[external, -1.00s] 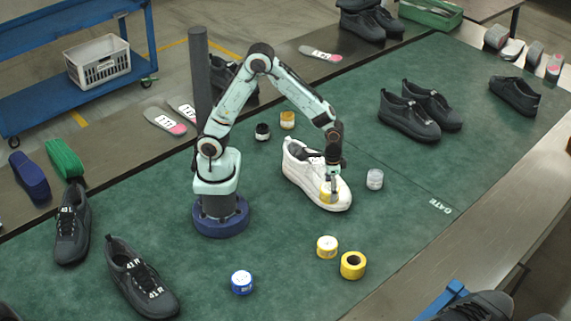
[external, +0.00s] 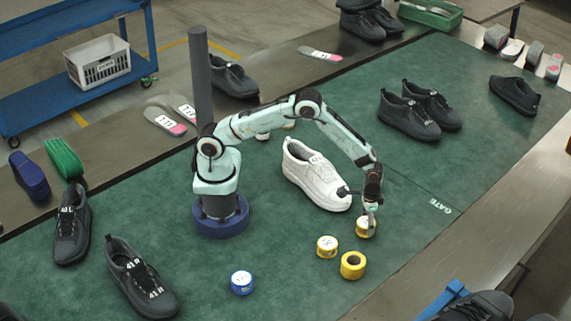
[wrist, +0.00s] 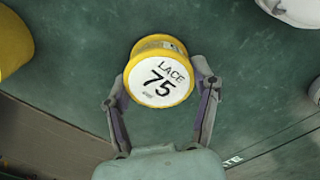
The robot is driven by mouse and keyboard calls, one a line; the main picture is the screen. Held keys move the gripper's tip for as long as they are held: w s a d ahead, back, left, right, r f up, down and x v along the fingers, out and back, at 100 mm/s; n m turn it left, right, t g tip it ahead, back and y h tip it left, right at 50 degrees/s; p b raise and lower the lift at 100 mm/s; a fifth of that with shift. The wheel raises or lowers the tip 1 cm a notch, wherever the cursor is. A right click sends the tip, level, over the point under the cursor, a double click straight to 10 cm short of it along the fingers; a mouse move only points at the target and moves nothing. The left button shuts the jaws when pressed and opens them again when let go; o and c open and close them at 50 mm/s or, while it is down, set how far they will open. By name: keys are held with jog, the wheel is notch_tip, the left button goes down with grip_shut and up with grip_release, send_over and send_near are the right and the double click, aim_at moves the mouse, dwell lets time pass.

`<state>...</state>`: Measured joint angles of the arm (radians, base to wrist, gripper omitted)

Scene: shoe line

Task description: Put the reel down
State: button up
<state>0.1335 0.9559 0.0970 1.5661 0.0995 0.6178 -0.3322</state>
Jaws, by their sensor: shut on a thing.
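My gripper (external: 370,212) is shut on a yellow reel (external: 365,229), to the right of the white shoe (external: 312,178). In the wrist view, the reel (wrist: 160,72) sits between the two fingers, its white round label reading "LACE 75" facing the camera. The reel is upright, low over the green mat (external: 300,250) or on it; I cannot tell whether it touches. Two other yellow reels stand nearby: one with a white label (external: 327,246) and one with an open core (external: 353,265).
A blue reel (external: 242,282) stands at the front. Dark shoes (external: 408,115) stand farther back. The mat right of the gripper, by the GATE line (external: 440,206), is clear.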

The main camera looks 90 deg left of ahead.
jog(key=shift+f, duration=0.15)
jog(key=o, duration=1.1)
jog(key=shift+o, duration=0.2)
